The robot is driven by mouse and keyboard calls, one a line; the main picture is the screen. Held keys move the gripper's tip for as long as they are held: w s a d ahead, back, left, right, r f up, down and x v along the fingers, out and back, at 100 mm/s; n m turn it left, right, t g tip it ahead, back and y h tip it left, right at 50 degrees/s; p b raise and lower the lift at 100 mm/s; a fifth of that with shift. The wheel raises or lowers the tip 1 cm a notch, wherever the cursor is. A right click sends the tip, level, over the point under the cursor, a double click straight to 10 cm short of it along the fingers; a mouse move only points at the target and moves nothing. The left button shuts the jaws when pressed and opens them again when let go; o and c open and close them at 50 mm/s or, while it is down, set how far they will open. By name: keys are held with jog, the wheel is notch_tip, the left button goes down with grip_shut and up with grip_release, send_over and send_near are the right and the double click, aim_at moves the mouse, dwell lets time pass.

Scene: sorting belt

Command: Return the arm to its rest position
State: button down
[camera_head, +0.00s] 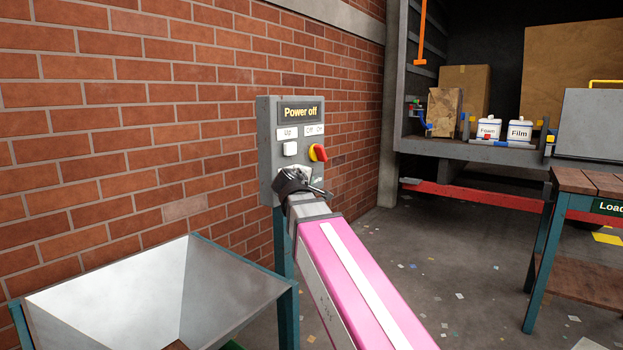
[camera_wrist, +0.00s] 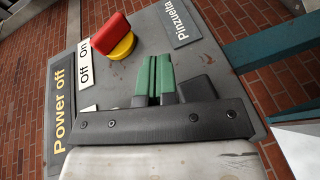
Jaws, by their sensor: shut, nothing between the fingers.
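My gripper (camera_head: 318,190) is at the lower part of a grey control box (camera_head: 267,140) in the head view. In the wrist view its two green-padded fingers (camera_wrist: 155,62) are together with nothing between them. They point at the box face, below the red knob (camera_wrist: 112,33) on its yellow base. I cannot tell whether the fingertips touch the box. The red knob also shows in the head view (camera_head: 319,152), right of a white button (camera_head: 290,148). The box carries a "Power off" sign (camera_head: 299,115). My pink arm reaches in from the lower right.
A brick wall (camera_head: 120,130) stands behind the box. A metal hopper (camera_head: 130,290) is at lower left. At right are a wooden-topped table (camera_head: 590,182) and a truck bed (camera_head: 470,150) with boxes and white tubs. Open floor (camera_head: 460,280) with scraps lies between.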

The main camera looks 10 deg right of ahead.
dwell(0.3)
jog(key=s+d+f+m+g+y, duration=0.1)
jog(key=s+d+f+m+g, duration=0.1)
jog(key=f, duration=0.7)
jog(key=s+d+f+m+g+y, duration=0.1)
jog(key=d+f+g, duration=0.15)
jog(key=f, duration=0.55)
jog(key=s+d+f+m+g, duration=0.1)
jog(key=s+f+m+g, duration=0.1)
jog(key=f, duration=0.7)
jog(key=s+f+m+g+y, duration=0.2)
jog(key=s+f+m+g, duration=0.1)
jog(key=s+f, duration=0.4)
jog(key=s+f+m+g+y, duration=0.2)
jog(key=s+f, duration=0.5)
jog(key=f, duration=0.7)
jog(key=shift+d+f+m+g+y, duration=0.2)
jog(key=shift+d+m+g+y, duration=0.3)
jog(key=shift+g, duration=0.75)
jog(key=shift+s+a, duration=0.1)
jog(key=shift+a, duration=0.1)
